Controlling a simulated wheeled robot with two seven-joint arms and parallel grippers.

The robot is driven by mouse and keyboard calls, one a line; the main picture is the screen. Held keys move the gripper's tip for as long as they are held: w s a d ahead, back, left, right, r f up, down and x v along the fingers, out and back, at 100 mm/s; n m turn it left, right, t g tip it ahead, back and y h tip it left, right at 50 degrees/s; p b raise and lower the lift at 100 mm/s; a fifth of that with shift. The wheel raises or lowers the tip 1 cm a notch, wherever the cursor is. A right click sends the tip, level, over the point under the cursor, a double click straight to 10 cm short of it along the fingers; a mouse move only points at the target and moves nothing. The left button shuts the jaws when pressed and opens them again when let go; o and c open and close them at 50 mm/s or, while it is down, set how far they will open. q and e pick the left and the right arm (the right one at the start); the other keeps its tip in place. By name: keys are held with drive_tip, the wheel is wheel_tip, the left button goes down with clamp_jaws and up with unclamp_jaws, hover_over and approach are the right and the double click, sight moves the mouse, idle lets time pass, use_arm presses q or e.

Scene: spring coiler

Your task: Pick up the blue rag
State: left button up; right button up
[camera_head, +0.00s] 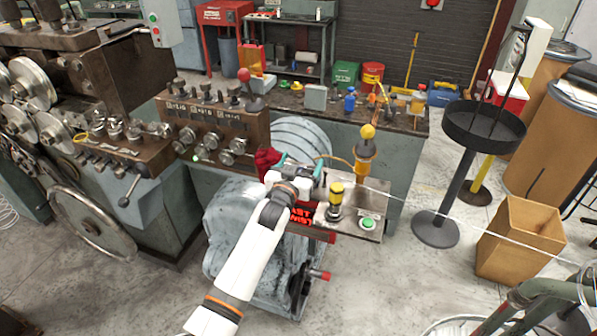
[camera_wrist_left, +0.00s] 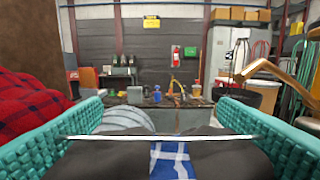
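A blue-and-white checked rag (camera_wrist_left: 172,160) shows at the bottom middle of the left wrist view, low between the fingers of my left gripper (camera_wrist_left: 160,115). The teal ridged fingers stand wide apart and are not closed on the rag. My right gripper is not in view.
A thin wire (camera_wrist_left: 160,137) crosses between the fingers. The shelf carries a yellow-topped black knob (camera_head: 335,200), a green button (camera_head: 368,223) and an orange post with a yellow ball (camera_head: 364,152). A black round stand (camera_head: 484,127) and a wooden bin (camera_head: 520,243) are at the right.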

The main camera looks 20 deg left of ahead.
use_arm(q)
drive_tip(key=c, duration=0.6)
